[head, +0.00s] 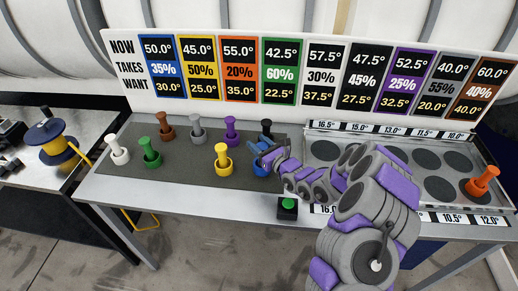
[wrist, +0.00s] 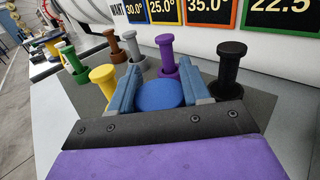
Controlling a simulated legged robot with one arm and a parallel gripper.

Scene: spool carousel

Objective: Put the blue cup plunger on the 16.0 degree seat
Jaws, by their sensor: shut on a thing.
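The blue cup plunger (head: 261,170) stands on the dark mat (head: 190,183), near its right end. My gripper (head: 262,148) is over it and shut on it. In the wrist view my gripper (wrist: 160,92) has its two blue-grey fingers on either side of the plunger's round blue top (wrist: 159,96). The seat tray (head: 478,158) on the right has rows of dark round seats and number strips along its back and front. A front label starting with 16 (head: 321,209) is at the left end, partly hidden by my arm, which also covers nearby seats.
A black plunger (wrist: 230,75) stands close right of my gripper. Yellow (head: 222,160), purple (head: 231,131), grey (head: 197,129), brown, green and white plungers stand left. An orange plunger (head: 482,182) is in the tray's right front. A green-button box (head: 288,207) sits at the table's front.

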